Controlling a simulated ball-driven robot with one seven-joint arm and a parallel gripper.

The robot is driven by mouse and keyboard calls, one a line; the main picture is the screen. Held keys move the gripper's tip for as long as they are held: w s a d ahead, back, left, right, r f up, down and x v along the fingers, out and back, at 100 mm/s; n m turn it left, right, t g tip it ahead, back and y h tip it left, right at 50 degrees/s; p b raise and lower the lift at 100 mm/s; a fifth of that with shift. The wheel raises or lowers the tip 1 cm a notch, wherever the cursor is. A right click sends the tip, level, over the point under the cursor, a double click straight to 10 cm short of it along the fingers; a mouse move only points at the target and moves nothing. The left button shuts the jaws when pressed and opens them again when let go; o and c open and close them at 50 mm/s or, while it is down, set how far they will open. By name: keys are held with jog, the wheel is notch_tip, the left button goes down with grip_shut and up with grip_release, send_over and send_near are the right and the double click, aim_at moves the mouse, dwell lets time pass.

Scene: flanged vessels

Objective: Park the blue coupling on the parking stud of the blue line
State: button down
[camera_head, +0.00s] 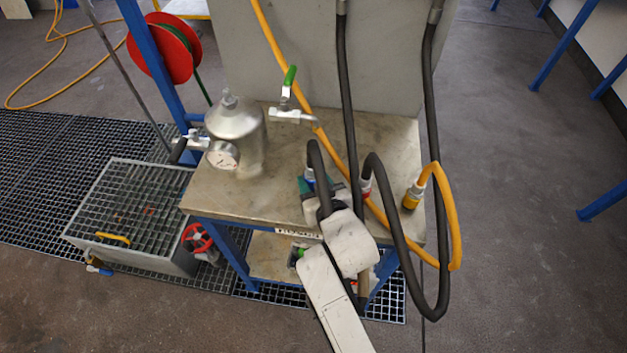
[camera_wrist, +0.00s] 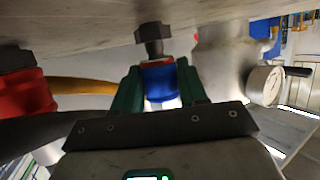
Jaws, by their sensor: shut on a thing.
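The blue coupling (camera_wrist: 158,78) is between the two green fingers of my gripper (camera_wrist: 160,90) in the wrist view. My gripper is shut on it. In the head view the blue coupling (camera_head: 309,176) shows small beside the green fingers, partly hidden by my gripper (camera_head: 307,187) and a black hose. A dark stud with a hexagonal foot (camera_wrist: 153,36) stands on the table, which shows at the top of the wrist view. The stud lines up with the coupling's red-edged end, and its stem meets that end in the picture. I cannot tell how far the coupling is on it.
A red coupling (camera_wrist: 26,95) stands close beside my gripper, with a yellow coupling (camera_head: 412,196) farther right on the steel table (camera_head: 385,140). The metal vessel (camera_head: 237,135) with a gauge (camera_head: 223,155) stands left. Black and orange hoses hang around my wrist.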

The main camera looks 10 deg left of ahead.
jog(key=shift+f+b, duration=0.65)
jog(key=shift+f, duration=0.2)
jog(key=c, duration=0.5)
grip_release()
jog(key=shift+s, duration=0.1)
jog(key=v, duration=1)
jog(key=shift+s+d+r, duration=0.15)
jog(key=shift+s, duration=0.1)
